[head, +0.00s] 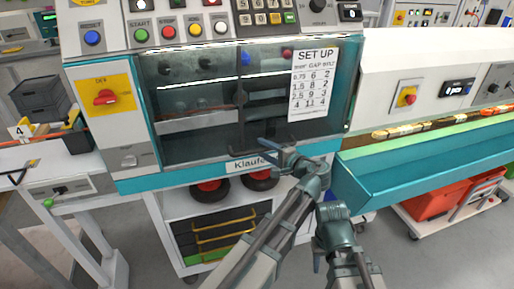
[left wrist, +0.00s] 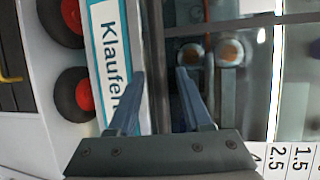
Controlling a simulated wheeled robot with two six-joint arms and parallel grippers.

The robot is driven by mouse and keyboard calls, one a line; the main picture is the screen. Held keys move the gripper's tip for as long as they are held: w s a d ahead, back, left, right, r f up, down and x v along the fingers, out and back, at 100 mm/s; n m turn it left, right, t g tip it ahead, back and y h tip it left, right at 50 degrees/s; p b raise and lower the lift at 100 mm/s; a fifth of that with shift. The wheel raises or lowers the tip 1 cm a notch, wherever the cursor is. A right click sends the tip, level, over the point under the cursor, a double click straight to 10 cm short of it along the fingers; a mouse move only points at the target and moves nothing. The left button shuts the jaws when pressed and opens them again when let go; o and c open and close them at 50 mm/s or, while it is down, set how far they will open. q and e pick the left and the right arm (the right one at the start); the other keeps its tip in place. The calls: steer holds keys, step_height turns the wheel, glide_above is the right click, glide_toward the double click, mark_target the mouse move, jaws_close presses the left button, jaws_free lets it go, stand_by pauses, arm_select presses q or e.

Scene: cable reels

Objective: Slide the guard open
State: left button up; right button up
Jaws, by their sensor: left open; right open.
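The guard (head: 215,88) is a see-through window in a dark frame on the front of the machine, above the "Klaufen" label. It looks closed over the work space. My left gripper (head: 277,150) is at the guard's lower edge, just above the label. In the left wrist view the left gripper (left wrist: 160,105) is open, with a dark bar (left wrist: 155,40) running between its fingers. I cannot tell whether they touch it. My right gripper (head: 321,240) is lower and to the right, in front of the machine, away from the guard; its fingers are small and partly hidden.
A set-up sheet (head: 314,85) is at the window's right. Buttons and a red rotary switch (head: 106,97) are above and left. A teal trough (head: 430,160) juts out at right. Below stand a white cart (head: 160,205) with black-and-red reels and red bins (head: 440,200).

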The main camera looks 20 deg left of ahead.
arm_select(q)
jaws_close()
stand_by(1.4)
